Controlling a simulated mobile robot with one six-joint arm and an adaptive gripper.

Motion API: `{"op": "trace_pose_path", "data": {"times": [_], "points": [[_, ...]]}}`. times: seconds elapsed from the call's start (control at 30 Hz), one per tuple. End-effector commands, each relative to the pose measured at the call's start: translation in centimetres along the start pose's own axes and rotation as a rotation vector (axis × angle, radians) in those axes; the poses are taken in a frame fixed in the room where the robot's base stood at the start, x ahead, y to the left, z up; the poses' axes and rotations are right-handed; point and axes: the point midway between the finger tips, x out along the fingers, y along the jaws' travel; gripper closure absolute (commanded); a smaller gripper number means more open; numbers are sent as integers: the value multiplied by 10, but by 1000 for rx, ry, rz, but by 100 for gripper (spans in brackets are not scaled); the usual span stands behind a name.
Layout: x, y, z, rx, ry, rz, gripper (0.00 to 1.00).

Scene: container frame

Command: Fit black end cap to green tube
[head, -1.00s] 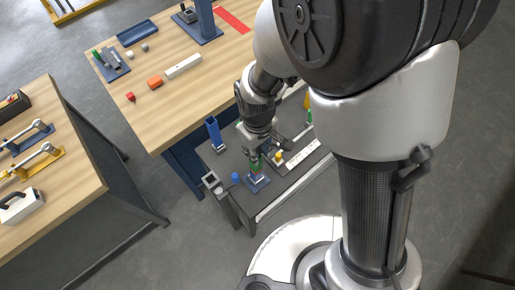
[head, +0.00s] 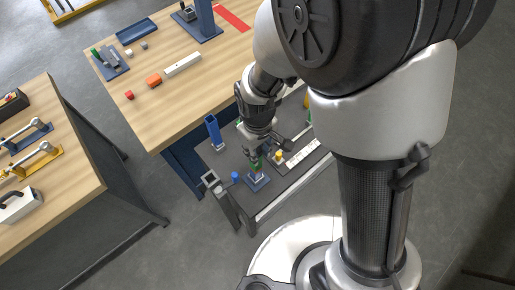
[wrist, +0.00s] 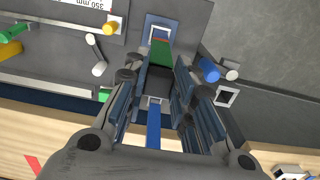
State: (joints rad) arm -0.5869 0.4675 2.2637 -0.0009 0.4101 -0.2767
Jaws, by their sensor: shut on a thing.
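The green tube (wrist: 160,52) stands upright in a blue fixture (head: 260,183) with a pale square collar on the dark cart; the tube also shows in the head view (head: 256,166). My gripper (wrist: 160,73) is right over the tube's top, its fingers either side of a dark block that I take for the black end cap (wrist: 160,82). The gripper is shut on it. The cap lines up with the tube's upper end and hides it. I cannot tell whether cap and tube touch or how far the cap is on.
A blue cylinder (head: 235,176) and a tall blue square holder (head: 213,131) stand near the fixture. A yellow piece (head: 279,156) and a white scale strip (head: 302,153) lie right of it. The wooden bench (head: 150,105) adjoins the cart.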

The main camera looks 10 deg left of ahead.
Motion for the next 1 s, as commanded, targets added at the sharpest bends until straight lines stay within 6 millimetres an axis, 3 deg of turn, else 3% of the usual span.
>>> {"op": "trace_pose_path", "data": {"times": [0.13,0.17,0.5,0.73,1.0], "points": [[3,0,0,0,0,0,88],[3,0,0,0,0,0,75],[2,0,0,0,0,0,53],[2,0,0,0,0,0,52],[2,0,0,0,0,0,34]]}}
